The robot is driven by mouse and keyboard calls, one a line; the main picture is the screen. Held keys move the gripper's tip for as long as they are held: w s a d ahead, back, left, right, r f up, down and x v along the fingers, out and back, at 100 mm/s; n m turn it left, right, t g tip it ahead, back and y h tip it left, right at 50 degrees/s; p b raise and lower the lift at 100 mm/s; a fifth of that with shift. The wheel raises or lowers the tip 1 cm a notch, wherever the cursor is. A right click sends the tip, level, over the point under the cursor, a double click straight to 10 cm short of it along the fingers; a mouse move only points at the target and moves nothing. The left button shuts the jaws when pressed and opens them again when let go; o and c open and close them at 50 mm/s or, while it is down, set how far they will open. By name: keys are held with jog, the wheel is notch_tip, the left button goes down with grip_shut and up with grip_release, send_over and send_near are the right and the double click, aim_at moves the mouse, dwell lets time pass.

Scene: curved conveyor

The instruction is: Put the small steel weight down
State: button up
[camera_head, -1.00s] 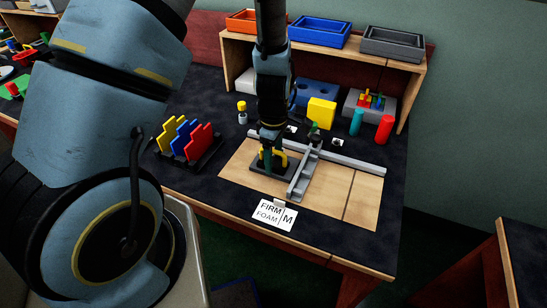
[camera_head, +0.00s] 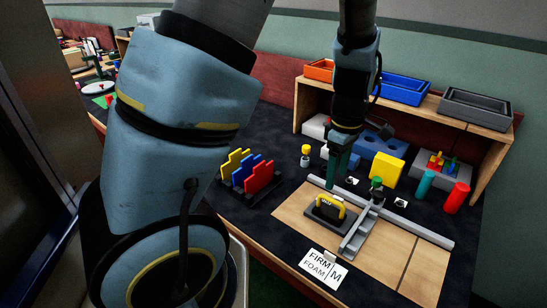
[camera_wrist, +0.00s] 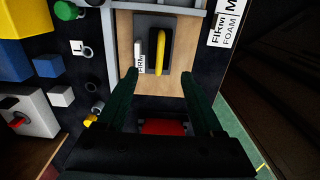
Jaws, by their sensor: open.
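The weight appears as a dark block with a yellow handle (camera_head: 328,208). It rests upright on the wooden board (camera_head: 392,247), left of the grey fence. The wrist view shows its yellow handle (camera_wrist: 160,51) from above, with a pale plate or label along its left side. My gripper (camera_wrist: 159,76) is open and empty, its two green fingers spread apart with the handle beyond their tips. In the head view my gripper (camera_head: 337,182) hangs above and behind the weight, apart from it.
Grey rails (camera_head: 362,232) cross the board. A "FIRM FOAM M" card (camera_head: 323,269) lies at its front edge. Coloured stepped pieces (camera_head: 250,172) stand at the left. A yellow block (camera_head: 386,168) and red and teal cylinders stand towards the shelf. The board's right part is bare.

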jog(key=a+r+m, duration=0.2)
jog(key=a+m, duration=0.1)
jog(key=a, duration=0.5)
jog(key=a+r+m+t, duration=0.1)
jog(key=a+r+m, duration=0.2)
jog(key=a, duration=0.6)
jog(key=w+a+r+m, duration=0.1)
jog(key=a+m, duration=0.3)
jog(key=a, duration=0.4)
jog(key=shift+a+r+m+t, duration=0.15)
jog(key=shift+r+m+t, duration=0.15)
jog(key=shift+r, duration=0.35)
jog(key=shift+w, duration=0.1)
